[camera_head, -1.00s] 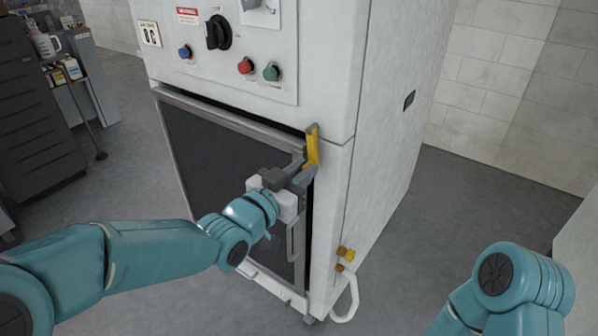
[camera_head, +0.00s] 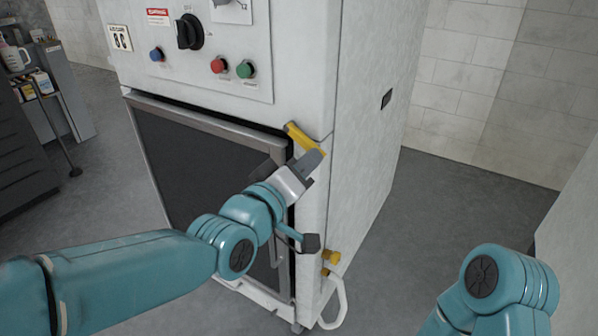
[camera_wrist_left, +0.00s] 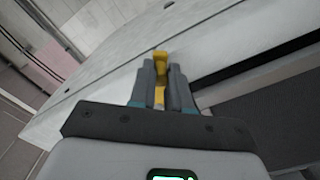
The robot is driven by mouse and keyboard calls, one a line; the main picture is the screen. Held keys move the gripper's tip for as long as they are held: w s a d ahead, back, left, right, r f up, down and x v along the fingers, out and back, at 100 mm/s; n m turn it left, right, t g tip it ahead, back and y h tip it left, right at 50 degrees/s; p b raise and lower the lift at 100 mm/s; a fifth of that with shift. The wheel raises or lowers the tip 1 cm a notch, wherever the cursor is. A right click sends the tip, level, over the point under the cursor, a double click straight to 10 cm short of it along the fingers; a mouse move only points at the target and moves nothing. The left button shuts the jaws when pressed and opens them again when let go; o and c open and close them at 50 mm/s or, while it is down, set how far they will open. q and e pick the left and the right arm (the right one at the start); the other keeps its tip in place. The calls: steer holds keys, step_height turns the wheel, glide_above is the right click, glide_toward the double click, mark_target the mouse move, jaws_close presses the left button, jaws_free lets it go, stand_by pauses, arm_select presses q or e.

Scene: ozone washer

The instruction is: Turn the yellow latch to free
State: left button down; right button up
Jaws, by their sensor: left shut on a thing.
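The yellow latch (camera_head: 304,138) sits at the upper right corner of the washer's door (camera_head: 208,165). In the head view it is tilted, its upper end to the left and its lower end to the right. My left gripper (camera_head: 308,160) is at the latch's lower end. In the left wrist view the gripper (camera_wrist_left: 161,85) is shut on the yellow latch (camera_wrist_left: 160,57), which shows between and beyond the fingers. The fingers hide part of the latch. My right arm shows at the lower right of the head view, but its gripper is out of view.
The washer's panel has a black knob (camera_head: 189,32) and blue, red and green buttons (camera_head: 245,69). Yellow fittings (camera_head: 331,257) and a white hose (camera_head: 338,304) are low on the right side. Floor (camera_head: 440,215) is clear to the right.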

mark_target(311, 147)
arm_select(q)
steer(key=shift+s+d+r+n+b, duration=0.15)
steer(key=shift+r+n+b, duration=0.35)
steer(key=shift+n, duration=0.55)
steer(key=shift+s+d+r+n+b, duration=0.1)
steer(key=shift+d+r+n+b, duration=0.05)
steer(key=shift+r+n, duration=0.7)
steer(key=shift+s+d+r+n+b, duration=0.15)
steer(key=shift+r+n+b, duration=0.25)
steer(key=shift+n, duration=0.8)
steer(key=shift+r, duration=0.1)
steer(key=c, duration=1.1)
jaws_free()
steer(key=shift+w, duration=0.1)
steer(key=p+v, duration=0.1)
steer(key=v, duration=1.5)
steer(key=shift+a, duration=0.1)
